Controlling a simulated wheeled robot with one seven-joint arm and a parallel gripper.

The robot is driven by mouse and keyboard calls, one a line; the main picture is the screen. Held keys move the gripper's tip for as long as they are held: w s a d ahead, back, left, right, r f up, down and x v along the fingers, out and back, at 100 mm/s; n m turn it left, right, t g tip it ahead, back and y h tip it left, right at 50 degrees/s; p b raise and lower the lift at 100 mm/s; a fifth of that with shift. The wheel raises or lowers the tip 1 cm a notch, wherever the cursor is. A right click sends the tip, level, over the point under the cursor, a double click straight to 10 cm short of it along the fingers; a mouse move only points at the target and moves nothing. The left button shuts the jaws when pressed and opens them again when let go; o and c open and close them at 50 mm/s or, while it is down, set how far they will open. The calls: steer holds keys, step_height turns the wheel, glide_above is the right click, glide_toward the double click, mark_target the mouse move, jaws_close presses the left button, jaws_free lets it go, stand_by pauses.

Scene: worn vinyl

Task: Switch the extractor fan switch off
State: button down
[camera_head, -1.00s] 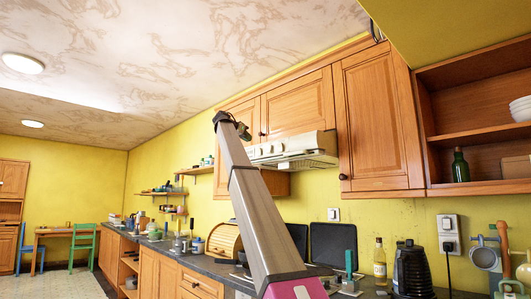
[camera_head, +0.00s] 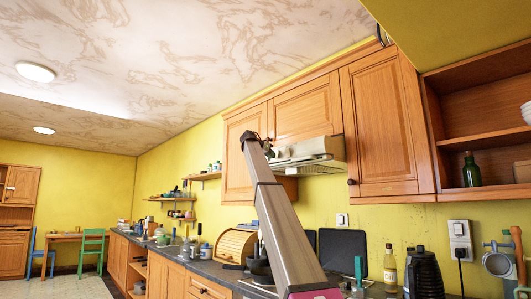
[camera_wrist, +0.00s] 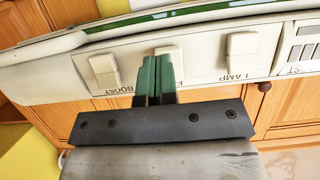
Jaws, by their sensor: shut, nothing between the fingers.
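The extractor hood (camera_head: 318,158) hangs under the wooden wall cabinets. In the wrist view its pale front panel (camera_wrist: 205,72) carries three rocker switches, with lettering upside down. The left switch (camera_wrist: 103,70) is marked BOOST and the right switch (camera_wrist: 241,50) LAMP. The middle switch (camera_wrist: 166,50) has a label mostly hidden, with an F showing; it looks like the fan switch. My gripper (camera_wrist: 159,62) is shut and empty, its green fingertips over the lower part of the middle switch. Whether they touch it, I cannot tell.
Wooden cabinets (camera_head: 385,125) flank the hood. Below it, the counter holds a bread bin (camera_head: 236,246), a bottle (camera_head: 390,268) and a dark kettle (camera_head: 422,272). A wall switch (camera_head: 342,219) and a socket (camera_head: 460,232) are on the yellow wall.

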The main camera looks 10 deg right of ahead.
steer(key=shift+x, duration=0.85)
steer(key=shift+d+f+t+h, duration=0.3)
steer(key=shift+f+t+h, duration=0.05)
steer(key=shift+t+h, duration=0.05)
steer(key=shift+w+r, duration=0.15)
steer(key=shift+w, duration=0.05)
